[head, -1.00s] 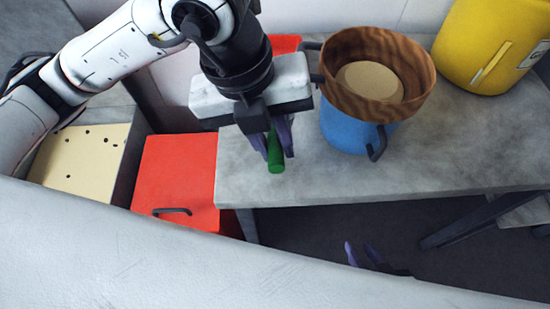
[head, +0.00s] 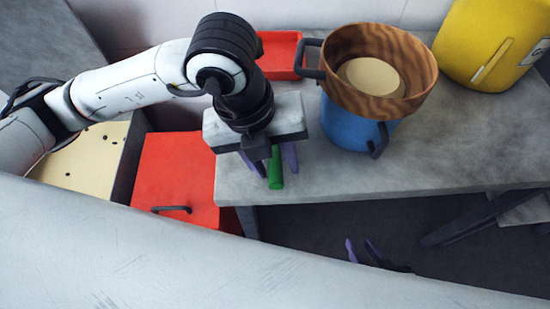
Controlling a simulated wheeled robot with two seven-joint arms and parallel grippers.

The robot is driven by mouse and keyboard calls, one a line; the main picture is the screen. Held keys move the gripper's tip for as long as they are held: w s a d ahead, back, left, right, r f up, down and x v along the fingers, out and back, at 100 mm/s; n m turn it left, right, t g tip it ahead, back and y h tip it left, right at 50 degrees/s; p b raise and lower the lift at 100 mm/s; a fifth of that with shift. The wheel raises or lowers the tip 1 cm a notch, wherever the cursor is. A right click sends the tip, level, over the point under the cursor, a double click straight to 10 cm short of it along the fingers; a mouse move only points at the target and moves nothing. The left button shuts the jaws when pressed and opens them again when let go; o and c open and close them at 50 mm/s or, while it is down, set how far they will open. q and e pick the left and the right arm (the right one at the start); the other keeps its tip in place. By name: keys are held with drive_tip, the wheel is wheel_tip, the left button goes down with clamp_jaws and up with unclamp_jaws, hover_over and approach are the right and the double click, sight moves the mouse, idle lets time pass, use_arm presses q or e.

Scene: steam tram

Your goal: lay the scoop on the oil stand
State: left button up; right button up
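A green rod-like piece (head: 276,172), which looks like the scoop's handle, points down between the fingers of my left gripper (head: 272,166). The fingers appear to be shut on it, and the rest of the scoop is hidden under the gripper. My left gripper is over the left front part of the grey worktop (head: 420,160). I cannot tell which thing is the oil stand.
A blue pot (head: 350,128) with a brown wood-grained bowl (head: 408,98) on top stands right of my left gripper. A yellow canister (head: 490,45) is at the back right. A red tray (head: 282,48) lies behind. A red box (head: 175,172) and a cream perforated panel (head: 85,165) are at left.

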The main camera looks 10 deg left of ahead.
use_arm(q)
drive_tip(key=p+v, duration=0.1)
drive_tip(key=v, duration=1.1)
drive_tip(key=shift+d, duration=0.1)
